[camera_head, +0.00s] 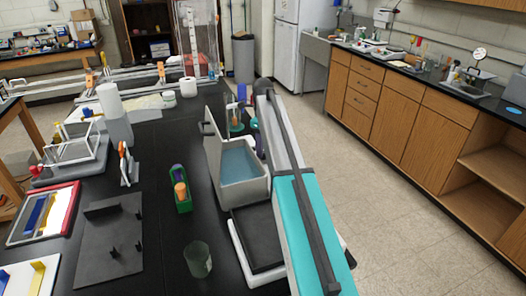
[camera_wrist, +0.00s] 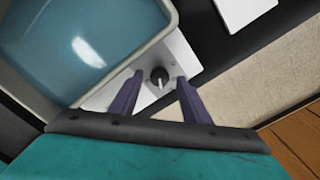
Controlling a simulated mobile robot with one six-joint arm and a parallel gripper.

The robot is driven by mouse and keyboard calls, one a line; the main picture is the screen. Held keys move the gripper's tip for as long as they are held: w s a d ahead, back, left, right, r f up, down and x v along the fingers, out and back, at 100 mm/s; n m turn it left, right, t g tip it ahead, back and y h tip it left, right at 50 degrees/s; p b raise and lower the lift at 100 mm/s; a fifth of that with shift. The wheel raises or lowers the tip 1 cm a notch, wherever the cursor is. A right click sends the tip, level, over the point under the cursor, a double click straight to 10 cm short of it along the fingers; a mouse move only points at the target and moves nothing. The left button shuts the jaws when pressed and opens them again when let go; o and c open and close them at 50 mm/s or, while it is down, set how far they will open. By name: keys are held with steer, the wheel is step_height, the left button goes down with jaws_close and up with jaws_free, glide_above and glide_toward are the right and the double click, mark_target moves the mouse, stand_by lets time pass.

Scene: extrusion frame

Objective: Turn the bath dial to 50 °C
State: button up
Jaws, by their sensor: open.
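The water bath (camera_head: 238,163) is a white open tank with blue water, on the black bench in the head view. In the wrist view its tank (camera_wrist: 85,40) fills the upper left. The bath dial (camera_wrist: 159,76) is a small black round knob with a white pointer line, on the white front panel (camera_wrist: 180,50). The pointer looks turned downward in the picture; no scale marks can be read. My gripper (camera_wrist: 155,92) is open, its two purple fingers on either side of the dial and apart from it in the picture. In the head view my arm hides the dial and panel.
A glass beaker (camera_head: 198,259), a green holder (camera_head: 182,190) with an orange-topped item, and a dark grey plate with pegs (camera_head: 110,240) stand left of the bath. A black-topped flat device (camera_head: 258,240) lies in front of it. The floor at right is clear.

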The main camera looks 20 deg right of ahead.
step_height(320, 180, up, 12)
steer(key=b, duration=0.2)
steer(key=shift+b, duration=0.3)
stand_by(0.6)
